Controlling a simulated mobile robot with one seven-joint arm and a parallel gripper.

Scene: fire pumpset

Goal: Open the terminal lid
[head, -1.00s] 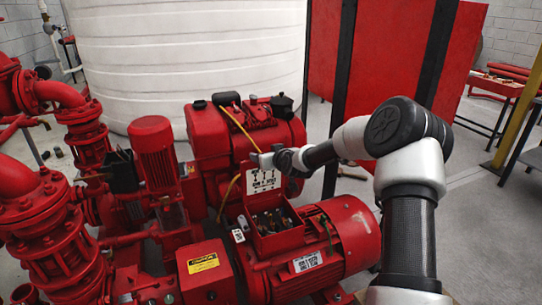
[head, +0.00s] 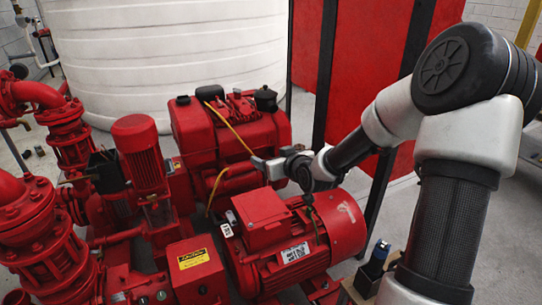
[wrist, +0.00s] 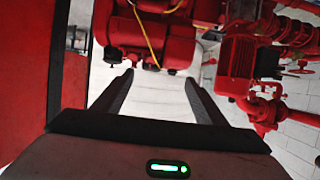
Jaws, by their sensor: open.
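The red terminal lid (head: 262,206) lies down over the terminal box (head: 268,238) on top of the red motor (head: 335,225). The terminals inside are hidden. My gripper (head: 258,165) is above and behind the box in the head view, apart from the lid. In the wrist view my gripper (wrist: 159,76) has its two fingers spread with nothing between them. The lid cannot be made out in the wrist view.
A red engine or tank unit (head: 225,140) with a yellow hose (head: 232,125) stands behind the motor, close to my gripper. Red pumps and pipes (head: 60,235) crowd the left. A white tank (head: 170,60) fills the back.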

